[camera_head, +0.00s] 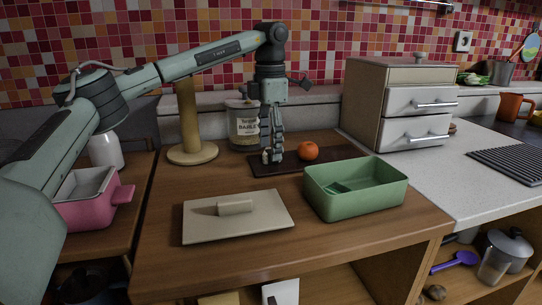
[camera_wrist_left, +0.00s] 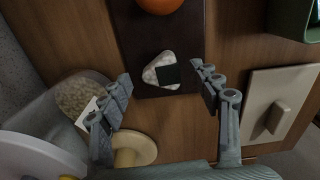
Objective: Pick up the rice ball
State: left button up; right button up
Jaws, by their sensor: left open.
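The rice ball (camera_wrist_left: 152,75) is a white rounded triangle with a dark seaweed patch. In the left wrist view it lies on a dark board (camera_wrist_left: 185,30), between my open fingers in the picture. In the head view a small pale part of the rice ball (camera_head: 265,157) shows beside the fingers, which hide much of it. My left gripper (camera_head: 275,156) points down over the board's left part. Its fingertips also show in the left wrist view (camera_wrist_left: 161,78), spread to either side of the rice ball, with nothing held. My right gripper is in neither view.
An orange fruit (camera_head: 308,150) lies right of the gripper on the board. A labelled jar (camera_head: 243,128) and a wooden stand (camera_head: 190,125) are behind and left. A green box (camera_head: 360,200) and a beige lid (camera_head: 205,225) are in front. A drawer unit (camera_head: 365,105) stands right.

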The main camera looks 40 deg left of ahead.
pick_arm(q)
jog(key=shift+f, duration=0.3)
jog(key=shift+c, duration=0.6)
jog(key=c, duration=1.2)
jog(key=shift+o, duration=0.2)
jog(key=shift+r, duration=0.1)
